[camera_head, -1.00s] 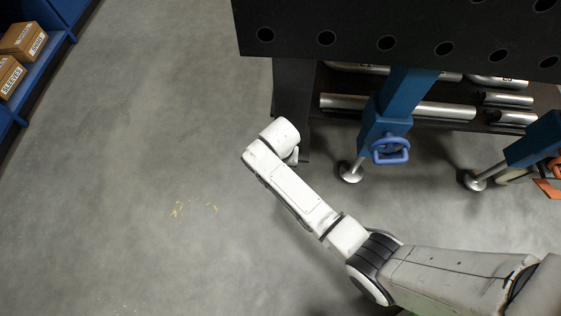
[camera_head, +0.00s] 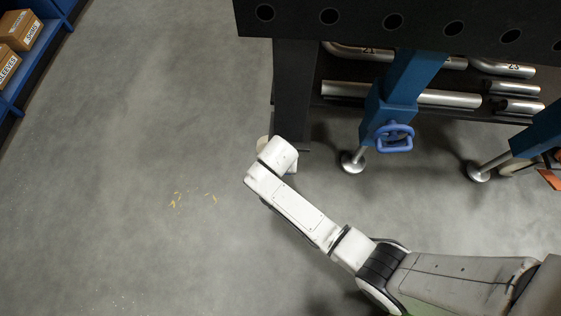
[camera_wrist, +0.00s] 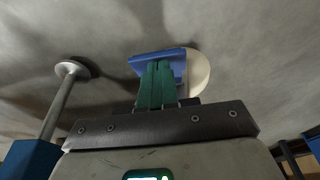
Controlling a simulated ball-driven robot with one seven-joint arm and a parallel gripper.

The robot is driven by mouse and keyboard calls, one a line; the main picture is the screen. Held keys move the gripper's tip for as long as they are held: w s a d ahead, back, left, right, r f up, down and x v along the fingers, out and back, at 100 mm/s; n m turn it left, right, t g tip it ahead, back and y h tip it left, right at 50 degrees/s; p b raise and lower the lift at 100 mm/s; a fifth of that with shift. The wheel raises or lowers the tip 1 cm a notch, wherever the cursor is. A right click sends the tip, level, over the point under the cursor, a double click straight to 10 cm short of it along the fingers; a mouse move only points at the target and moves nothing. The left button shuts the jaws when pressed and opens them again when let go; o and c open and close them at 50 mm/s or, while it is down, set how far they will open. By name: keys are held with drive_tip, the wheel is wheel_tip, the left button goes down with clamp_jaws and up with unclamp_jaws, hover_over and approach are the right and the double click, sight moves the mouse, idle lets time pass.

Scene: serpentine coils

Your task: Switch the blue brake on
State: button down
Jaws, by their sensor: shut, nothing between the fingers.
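The blue brake (camera_wrist: 150,60) shows in the wrist view as a blue plate beside a pale round wheel (camera_wrist: 199,72). My gripper (camera_wrist: 161,70) has its green fingers closed together with nothing between them. The fingertips overlap the blue plate in the picture; I cannot tell whether they touch it. In the head view my arm's end hides the gripper and most of the brake. A cream edge of the wheel (camera_head: 262,143) shows beside my wrist, near the dark bench leg (camera_head: 297,95).
A blue bench support (camera_head: 412,78) with a blue handle (camera_head: 394,138) and a silver foot (camera_head: 352,161) stands right of my wrist. The foot also shows in the wrist view (camera_wrist: 75,68). An orange part (camera_head: 551,179) is at the right edge. Floor at left is clear.

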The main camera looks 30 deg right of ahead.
drive_tip(key=shift+t+h, duration=0.4)
drive_tip(key=shift+t, duration=0.1)
drive_tip(key=shift+s+a+f+b, duration=0.1)
drive_tip(key=shift+s+a+f, duration=0.15)
drive_tip(key=shift+f, duration=0.4)
drive_tip(key=shift+s+a+f+b, duration=0.2)
drive_tip(key=shift+s+f, duration=0.15)
drive_tip(key=shift+f, duration=0.35)
drive_tip(key=shift+s+a+f+b, duration=0.1)
drive_tip(key=shift+s+a+f, duration=0.15)
drive_tip(key=shift+f, duration=0.4)
drive_tip(key=shift+d+r, duration=0.1)
drive_tip(key=shift+r, duration=0.05)
